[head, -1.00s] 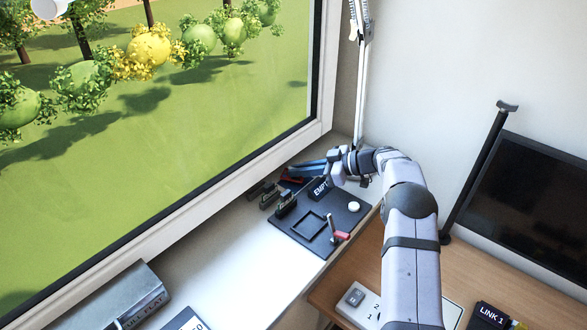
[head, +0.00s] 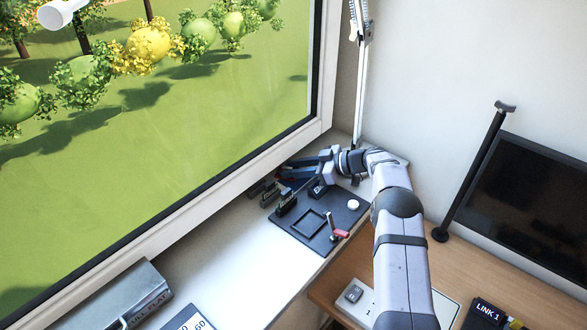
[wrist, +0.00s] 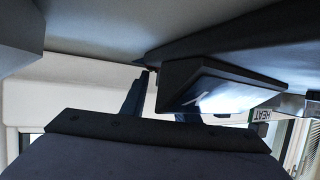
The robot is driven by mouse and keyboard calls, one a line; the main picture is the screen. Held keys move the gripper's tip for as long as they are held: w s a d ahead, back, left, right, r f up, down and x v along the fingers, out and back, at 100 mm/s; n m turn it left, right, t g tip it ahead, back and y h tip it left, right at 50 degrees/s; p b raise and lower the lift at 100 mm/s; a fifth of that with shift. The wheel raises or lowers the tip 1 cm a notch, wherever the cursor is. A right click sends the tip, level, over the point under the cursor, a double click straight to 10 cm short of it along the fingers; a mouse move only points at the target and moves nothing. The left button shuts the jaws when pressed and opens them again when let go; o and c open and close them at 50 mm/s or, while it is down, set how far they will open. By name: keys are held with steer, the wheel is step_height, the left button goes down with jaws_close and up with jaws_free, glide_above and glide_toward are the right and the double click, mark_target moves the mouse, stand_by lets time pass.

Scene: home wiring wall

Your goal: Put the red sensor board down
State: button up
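I cannot make out the red sensor board for certain in either view. My gripper (head: 300,170) is low over the back end of the dark tray (head: 338,252), beside the window frame. Its dark blue fingers also show in the wrist view (wrist: 160,105), partly behind a dark wedge-shaped block (wrist: 180,82) with a bright face. Whether anything sits between the fingers is hidden. A small red piece (head: 342,234) with a pale upright post lies at the tray's front corner; I cannot tell if it is a board.
The tray has an empty square recess (head: 294,223) and a white round knob (head: 353,204). Dark clips (head: 286,204) stand along its left edge. A grey book-like box (head: 125,295) lies front left. A black screen (head: 535,205) stands right.

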steer(key=shift+r, duration=0.2)
steer(key=b+v, duration=0.3)
steer(key=v, duration=0.8)
steer(key=shift+s+d, duration=0.1)
steer(key=shift+s+d+r, duration=0.15)
steer(key=shift+d+r, duration=0.05)
steer(key=shift+d, duration=0.1)
